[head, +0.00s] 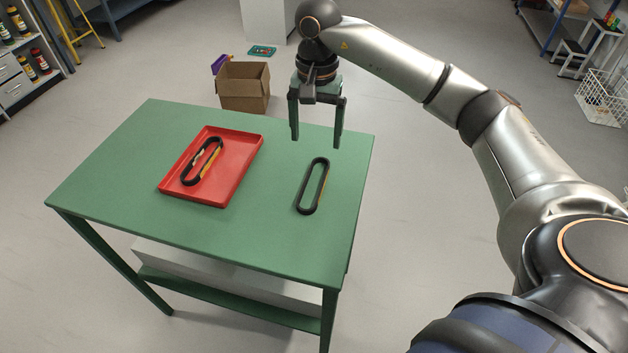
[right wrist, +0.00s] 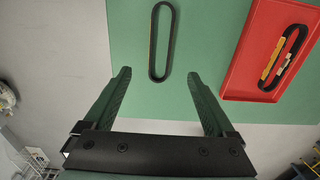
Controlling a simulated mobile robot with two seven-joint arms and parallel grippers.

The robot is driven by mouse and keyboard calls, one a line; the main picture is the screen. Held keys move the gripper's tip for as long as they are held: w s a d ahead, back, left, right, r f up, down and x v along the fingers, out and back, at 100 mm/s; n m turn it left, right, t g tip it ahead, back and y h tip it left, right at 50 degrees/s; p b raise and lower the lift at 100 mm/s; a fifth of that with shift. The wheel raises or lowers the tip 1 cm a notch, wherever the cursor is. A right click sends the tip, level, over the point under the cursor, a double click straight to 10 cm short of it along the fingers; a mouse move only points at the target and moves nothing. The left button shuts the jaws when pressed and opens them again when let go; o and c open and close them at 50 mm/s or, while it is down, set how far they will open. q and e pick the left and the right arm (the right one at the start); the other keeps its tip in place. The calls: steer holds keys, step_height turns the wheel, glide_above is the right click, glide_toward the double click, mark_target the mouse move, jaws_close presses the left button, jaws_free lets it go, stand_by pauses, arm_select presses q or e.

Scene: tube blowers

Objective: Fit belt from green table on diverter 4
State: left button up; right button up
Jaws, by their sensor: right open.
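The green table (head: 130,140) stands in front of me. A black oblong belt loop (head: 300,205) with a yellow stripe lies flat on its right part. It also shows in the right wrist view (right wrist: 153,62), ahead of the fingers. A second, similar belt (head: 189,177) lies in the red tray (head: 240,180); it looks worn, with pale patches. My right gripper (head: 317,140) is open and empty, pointing down above the table's far right part, beyond the lone belt. In the right wrist view its fingers (right wrist: 157,75) are wide apart. My left gripper and diverter 4 are not in view.
An open cardboard box (head: 245,95) stands on the floor behind the table, with a purple item and a green tray near it. A white wire basket (head: 600,105) is at the far right. Shelves with bottles stand at the left. The floor left of the table is clear.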

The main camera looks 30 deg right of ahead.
glide_above(314, 186)
steer(key=f, duration=0.7)
steer(key=shift+d, duration=0.35)
steer(key=f, duration=0.2)
steer(key=a+f, duration=0.1)
steer(key=f, duration=0.1)
steer(key=shift+s, duration=0.1)
steer(key=shift+d+f, duration=0.1)
steer(key=shift+f, duration=0.5)
jaws_close()
